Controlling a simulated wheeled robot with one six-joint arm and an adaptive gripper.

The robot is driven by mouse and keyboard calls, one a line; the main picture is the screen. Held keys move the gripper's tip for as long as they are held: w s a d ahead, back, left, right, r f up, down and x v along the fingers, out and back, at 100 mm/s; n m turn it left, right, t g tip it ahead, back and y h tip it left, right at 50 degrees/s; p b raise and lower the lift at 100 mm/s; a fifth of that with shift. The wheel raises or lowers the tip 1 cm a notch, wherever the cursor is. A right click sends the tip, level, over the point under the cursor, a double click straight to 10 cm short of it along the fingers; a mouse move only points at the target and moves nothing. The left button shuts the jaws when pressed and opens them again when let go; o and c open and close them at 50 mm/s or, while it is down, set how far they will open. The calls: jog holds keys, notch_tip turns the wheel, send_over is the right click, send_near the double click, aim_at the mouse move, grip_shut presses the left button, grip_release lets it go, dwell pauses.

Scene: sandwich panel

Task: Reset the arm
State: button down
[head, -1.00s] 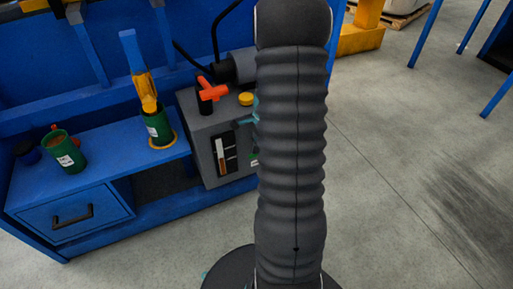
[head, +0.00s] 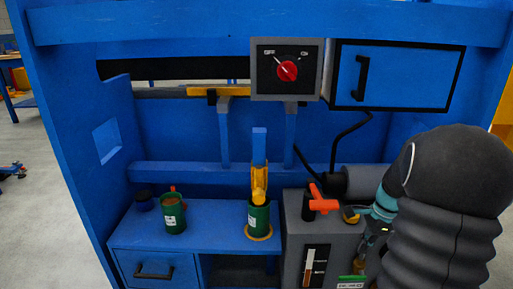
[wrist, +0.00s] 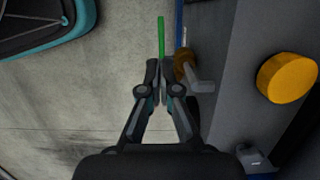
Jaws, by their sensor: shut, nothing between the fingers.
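My gripper (wrist: 165,78) points away from the camera in the wrist view, its two dark fingers close together with nothing between them. It hangs beside the grey box, over the concrete floor. In the head view my arm, in a black ribbed sleeve, fills the lower right, and the gripper is mostly hidden behind it. The grey box (head: 293,235) carries a red-orange handle (head: 322,202) and a yellow button (head: 350,215); a yellow knob (wrist: 287,78) shows large at the right of the wrist view.
A blue bench (head: 215,220) holds a green can (head: 173,214) and a green holder (head: 258,217) with a yellow and blue tool. Above are a red dial (head: 287,71) and a closed blue cabinet door (head: 400,75). Open floor lies left of the bench.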

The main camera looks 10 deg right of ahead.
jog(key=s+a+r+n+t+p, duration=0.1)
jog(key=s+a+r+n, duration=0.4)
jog(key=a, duration=0.3)
jog(key=s+a+r+n+t+h+p, duration=0.1)
jog(key=s+a+r+n+t+p, duration=0.1)
jog(key=s+a+r+n, duration=0.4)
jog(key=s+a+r+n+t+h+p, duration=0.1)
jog(key=s+a+r+n+t, duration=0.1)
jog(key=s+a+r+n, duration=0.3)
jog(key=a+r+n, duration=0.3)
jog(key=a+n, duration=0.1)
jog(key=a, duration=0.2)
jog(key=shift+s+a+r, duration=0.25)
jog(key=shift+s+r, duration=0.05)
jog(key=shift+s, duration=0.1)
